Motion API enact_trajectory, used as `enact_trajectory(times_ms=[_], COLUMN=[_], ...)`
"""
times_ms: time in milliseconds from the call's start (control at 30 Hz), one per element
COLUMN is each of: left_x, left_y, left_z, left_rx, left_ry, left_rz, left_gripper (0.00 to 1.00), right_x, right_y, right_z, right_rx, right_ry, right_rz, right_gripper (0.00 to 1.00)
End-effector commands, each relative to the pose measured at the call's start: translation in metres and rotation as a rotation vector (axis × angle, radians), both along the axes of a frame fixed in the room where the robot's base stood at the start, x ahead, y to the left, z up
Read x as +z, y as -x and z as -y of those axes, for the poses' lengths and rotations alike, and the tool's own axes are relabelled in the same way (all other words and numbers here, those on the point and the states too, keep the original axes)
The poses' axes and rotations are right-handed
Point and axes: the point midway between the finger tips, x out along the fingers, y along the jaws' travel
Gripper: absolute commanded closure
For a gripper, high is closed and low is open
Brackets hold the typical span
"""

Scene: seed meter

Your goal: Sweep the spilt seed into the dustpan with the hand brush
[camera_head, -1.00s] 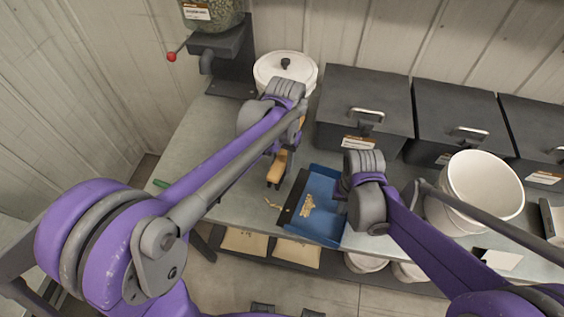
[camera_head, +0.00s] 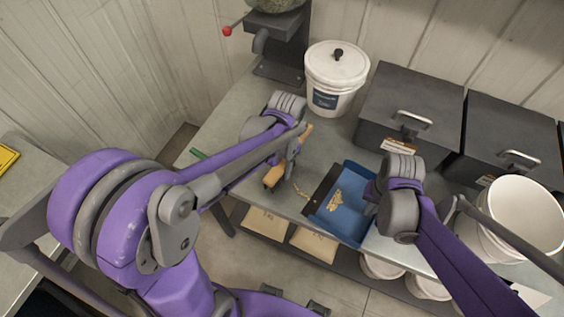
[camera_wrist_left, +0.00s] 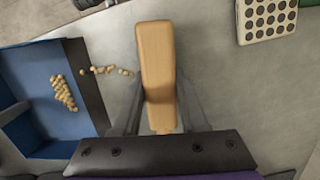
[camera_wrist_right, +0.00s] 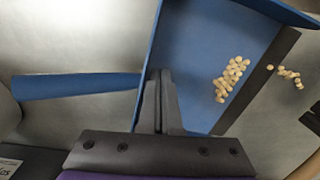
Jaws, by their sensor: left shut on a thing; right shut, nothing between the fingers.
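The blue dustpan (camera_head: 350,222) lies on the bench, its dark front lip facing left. A seed pile (camera_head: 336,202) lies inside it; it also shows in the right wrist view (camera_wrist_right: 232,78). A short trail of loose seed (camera_wrist_left: 105,70) lies on the bench outside the lip. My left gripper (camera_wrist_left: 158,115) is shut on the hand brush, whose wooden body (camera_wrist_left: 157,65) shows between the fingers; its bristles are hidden. The brush is left of the loose seed in the head view. My right gripper (camera_wrist_right: 158,75) is shut and empty at the pan's wall, near the blue handle (camera_wrist_right: 75,86).
A lidded white bucket (camera_head: 336,80) and dark lidded bins (camera_head: 410,105) stand along the back. An open white bucket (camera_head: 520,220) stands at right. A dotted plate (camera_wrist_left: 267,18) lies near the brush. The bench's front edge runs close to the pan.

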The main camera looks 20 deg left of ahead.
Motion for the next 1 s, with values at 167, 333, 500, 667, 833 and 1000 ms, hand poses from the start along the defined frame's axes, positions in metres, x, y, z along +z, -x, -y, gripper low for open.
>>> enact_trajectory(times_ms=[167,333,500,667,833,1000], left_x=[-0.016,-0.018,-0.017,-0.017,-0.017,-0.017], left_y=[0.000,-0.002,-0.003,-0.005,-0.006,-0.008], left_z=[0.000,0.013,0.028,0.041,0.056,0.070], left_rx=[0.000,-0.003,-0.002,-0.002,-0.002,-0.003], left_ry=[0.000,0.000,0.000,0.000,0.000,0.000], left_rz=[0.000,0.000,0.000,0.000,0.000,0.000], left_gripper=[1.00,1.00,1.00,1.00,1.00,1.00], right_x=[0.000,0.000,0.000,0.000,0.000,0.000], right_y=[0.000,0.000,0.000,0.000,0.000,0.000], right_z=[0.000,0.000,0.000,0.000,0.000,0.000], right_rx=[0.000,0.000,0.000,0.000,0.000,0.000], right_ry=[0.000,0.000,0.000,0.000,0.000,0.000], right_rz=[0.000,0.000,0.000,0.000,0.000,0.000], right_gripper=[1.00,1.00,1.00,1.00,1.00,1.00])
